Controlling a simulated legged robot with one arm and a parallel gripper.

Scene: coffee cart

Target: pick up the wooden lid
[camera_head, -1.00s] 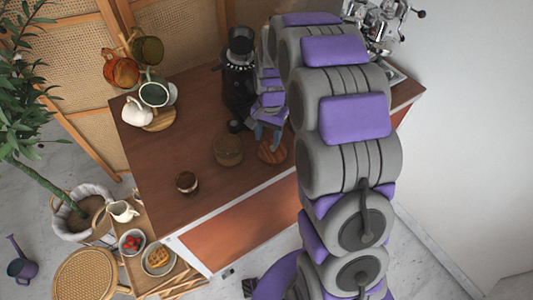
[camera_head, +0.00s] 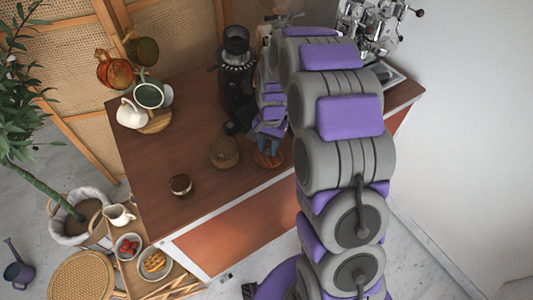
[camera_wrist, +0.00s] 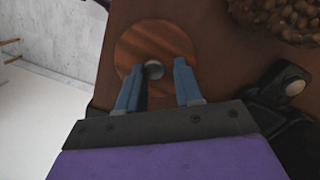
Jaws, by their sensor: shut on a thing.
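The wooden lid (camera_head: 268,160) is a round, reddish-brown striped disc near the front edge of the brown cart top. In the wrist view the lid (camera_wrist: 135,45) lies flat under my fingers, with a small grey knob (camera_wrist: 153,69) at its middle. My gripper (camera_head: 267,146) points down onto the lid. In the wrist view my gripper (camera_wrist: 158,68) has its two blue fingers on either side of the knob, shut on it. I cannot tell whether the lid is clear of the cart top.
An open jar of brown beans (camera_head: 224,152) stands just left of the lid. A black grinder (camera_head: 237,85) stands behind. A small glass (camera_head: 181,185) is at the front left, cups (camera_head: 149,95) at the back left. Bare top lies between.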

